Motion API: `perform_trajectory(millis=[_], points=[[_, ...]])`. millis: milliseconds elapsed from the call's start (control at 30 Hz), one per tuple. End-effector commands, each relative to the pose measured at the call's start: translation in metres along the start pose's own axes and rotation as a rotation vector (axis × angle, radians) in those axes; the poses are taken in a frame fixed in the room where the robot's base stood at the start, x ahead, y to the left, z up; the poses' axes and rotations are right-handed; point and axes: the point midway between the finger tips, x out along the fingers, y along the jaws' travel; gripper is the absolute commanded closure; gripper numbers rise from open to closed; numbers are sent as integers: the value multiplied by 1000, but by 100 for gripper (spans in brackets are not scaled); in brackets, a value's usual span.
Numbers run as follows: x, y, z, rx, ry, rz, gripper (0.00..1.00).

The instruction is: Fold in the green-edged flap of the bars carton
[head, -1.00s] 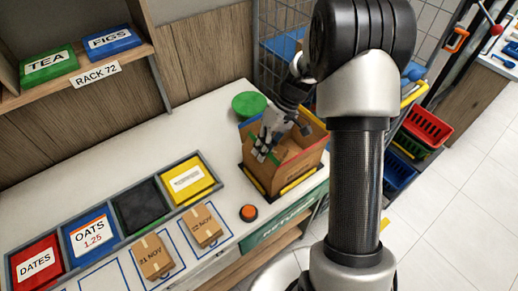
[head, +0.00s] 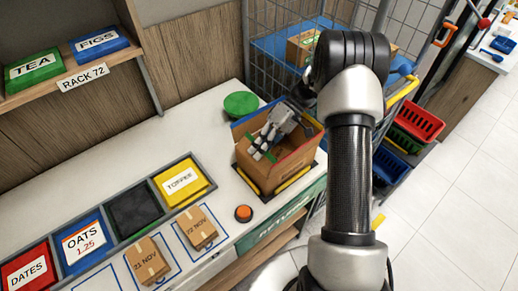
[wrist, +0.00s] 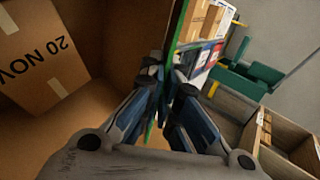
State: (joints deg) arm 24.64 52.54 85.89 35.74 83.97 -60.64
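The bars carton (head: 268,175) stands open on the counter, with blue-edged and red-edged flaps up in the head view. In the wrist view the green-edged flap (wrist: 177,35) stands upright, seen nearly edge-on. My gripper (wrist: 167,80) has its fingers close together, one on each side of this flap, and they look shut on it. A brown box marked 20 NOV (wrist: 40,55) shows at the left of the wrist view.
Bins and two dated boxes (head: 197,228) fill the counter's left. A wire cage (head: 280,55) stands behind.

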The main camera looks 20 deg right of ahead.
Motion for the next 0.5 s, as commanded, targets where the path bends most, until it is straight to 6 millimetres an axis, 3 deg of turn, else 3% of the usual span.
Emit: perform_trajectory(millis=[200, 500], points=[[1, 0, 0, 1, -2, 0, 100], [0, 0, 0, 1, -1, 0, 78]])
